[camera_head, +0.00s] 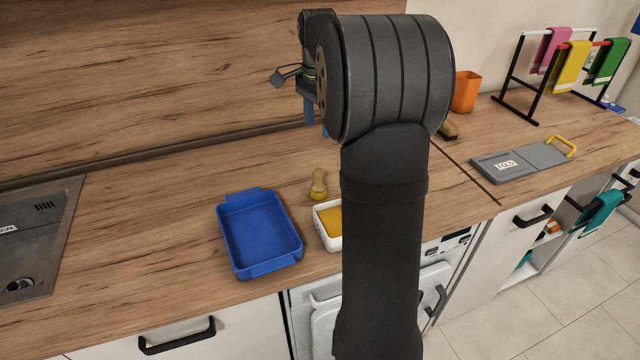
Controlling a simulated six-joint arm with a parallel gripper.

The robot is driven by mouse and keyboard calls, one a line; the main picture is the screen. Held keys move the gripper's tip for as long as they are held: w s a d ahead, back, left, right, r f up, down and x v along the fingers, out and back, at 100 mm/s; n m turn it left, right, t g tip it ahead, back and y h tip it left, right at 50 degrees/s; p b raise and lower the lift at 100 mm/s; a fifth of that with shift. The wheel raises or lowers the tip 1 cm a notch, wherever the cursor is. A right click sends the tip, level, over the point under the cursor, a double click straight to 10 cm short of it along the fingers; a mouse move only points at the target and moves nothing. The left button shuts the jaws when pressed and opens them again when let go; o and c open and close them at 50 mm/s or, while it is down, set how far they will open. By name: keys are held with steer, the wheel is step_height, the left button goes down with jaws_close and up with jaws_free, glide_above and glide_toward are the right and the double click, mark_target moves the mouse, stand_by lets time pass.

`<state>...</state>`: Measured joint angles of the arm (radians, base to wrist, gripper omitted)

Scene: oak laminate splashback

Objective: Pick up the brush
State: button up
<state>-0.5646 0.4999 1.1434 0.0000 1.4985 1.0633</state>
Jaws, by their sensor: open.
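A small wooden-handled thing with a yellowish lower end (318,185), which looks like a brush, stands on the wooden worktop behind a white tub. A brown and dark block (449,131), partly hidden behind my arm, lies further right near an orange cup; it could also be a brush, and I cannot tell. My gripper (316,120) is open, with blue fingers pointing down, above the back of the worktop. It is mostly hidden by my own wrist. It is well above and behind the wooden-handled thing, touching nothing that I can see.
A blue tray (229,235) is empty at the front. The white tub (331,241) with yellow contents is partly behind my arm. A sink (35,235) is at left.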

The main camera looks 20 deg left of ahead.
mark_target(318, 170)
step_height(318, 170, down, 17)
steer(key=n, duration=1.8)
steer(key=shift+f, duration=0.2)
steer(key=c, duration=1)
steer(key=shift+c, duration=0.2)
steer(key=shift+r, duration=0.1)
steer(key=shift+r, duration=0.55)
step_height(318, 170, up, 3)
steer(key=shift+f, duration=0.15)
steer(key=d+r, duration=0.7)
steer(key=d, duration=0.4)
steer(key=shift+d, duration=0.4)
